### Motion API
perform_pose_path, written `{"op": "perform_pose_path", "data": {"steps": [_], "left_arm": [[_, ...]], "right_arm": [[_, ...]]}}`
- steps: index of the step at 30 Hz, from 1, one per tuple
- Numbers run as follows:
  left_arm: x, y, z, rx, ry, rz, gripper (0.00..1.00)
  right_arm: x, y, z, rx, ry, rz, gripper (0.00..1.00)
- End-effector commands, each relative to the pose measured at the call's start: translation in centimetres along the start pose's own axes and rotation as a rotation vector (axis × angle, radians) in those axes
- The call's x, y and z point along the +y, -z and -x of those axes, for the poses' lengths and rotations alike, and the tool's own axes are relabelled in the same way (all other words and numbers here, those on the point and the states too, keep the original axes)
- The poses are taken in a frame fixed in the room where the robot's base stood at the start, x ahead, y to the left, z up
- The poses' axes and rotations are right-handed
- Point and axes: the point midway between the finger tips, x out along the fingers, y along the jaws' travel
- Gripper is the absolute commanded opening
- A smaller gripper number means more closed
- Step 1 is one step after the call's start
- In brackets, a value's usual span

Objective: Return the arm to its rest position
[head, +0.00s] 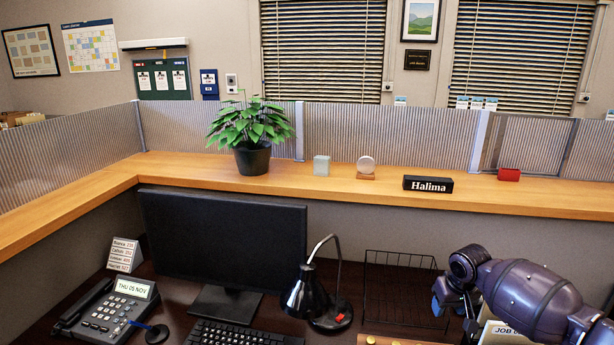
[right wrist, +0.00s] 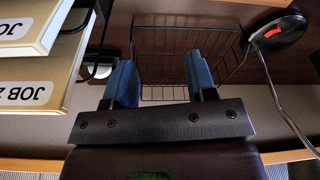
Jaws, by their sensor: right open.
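My right arm comes in from the right in the head view, and its gripper (head: 453,300) is over the right part of the desk, partly hidden by its own wrist. In the right wrist view the two blue fingers of the gripper (right wrist: 162,82) stand apart with nothing between them. A black wire basket (right wrist: 172,42) lies beyond the fingers; it also shows in the head view (head: 385,285), left of the gripper. My left gripper does not show in either view.
A desk lamp (head: 308,292) stands left of the basket. Job folders (head: 497,334) are close under my right arm. A monitor (head: 222,243), keyboard (head: 238,334) and phone (head: 110,308) fill the left. The wooden ledge (head: 325,182) holds a plant (head: 252,140) and a nameplate (head: 428,184).

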Motion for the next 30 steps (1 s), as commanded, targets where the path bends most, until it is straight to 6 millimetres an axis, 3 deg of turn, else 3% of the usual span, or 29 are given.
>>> {"op": "perform_pose_path", "data": {"steps": [4, 7, 11, 15, 21, 30], "left_arm": [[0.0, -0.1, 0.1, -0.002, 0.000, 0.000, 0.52], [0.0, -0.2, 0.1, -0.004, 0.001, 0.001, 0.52], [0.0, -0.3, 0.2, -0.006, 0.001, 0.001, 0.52], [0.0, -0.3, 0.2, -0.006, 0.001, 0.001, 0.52], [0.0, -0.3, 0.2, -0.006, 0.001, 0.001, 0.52], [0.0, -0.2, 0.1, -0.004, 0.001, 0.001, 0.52]], "right_arm": [[-2.9, 4.2, 2.6, 0.254, 0.005, 0.163, 0.52], [-5.6, 5.3, 3.4, 0.402, 0.021, 0.262, 0.52], [-9.3, 5.0, 3.8, 0.588, 0.050, 0.375, 0.52], [-12.5, 3.0, 3.9, 0.759, 0.079, 0.452, 0.52], [-15.2, -1.3, 4.0, 0.957, 0.098, 0.487, 0.52], [-15.3, -9.3, 3.5, 1.109, 0.064, 0.424, 0.52]]}}
